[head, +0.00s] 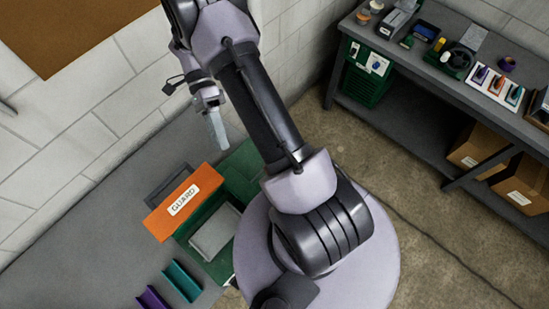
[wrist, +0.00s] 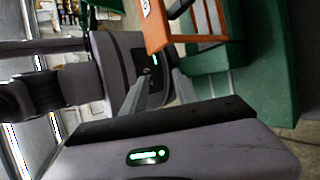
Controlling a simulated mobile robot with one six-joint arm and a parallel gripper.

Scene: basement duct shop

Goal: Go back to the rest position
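My gripper (head: 216,128) hangs with its fingers pointing down in the head view, beside the pale wall and above the orange guard. Its fingers look like one narrow pale piece there. I see no object clearly held. My arm rises from its round base and bends over toward the wall at upper left.
An orange guard (head: 184,203) labelled GUARD sits on a green machine (head: 219,269) below my gripper. Purple (head: 152,298) and teal (head: 182,281) channel pieces lie on the grey bench (head: 95,255). A dark workbench (head: 440,92) with tools stands right; cardboard boxes (head: 477,147) sit on its lower shelf.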

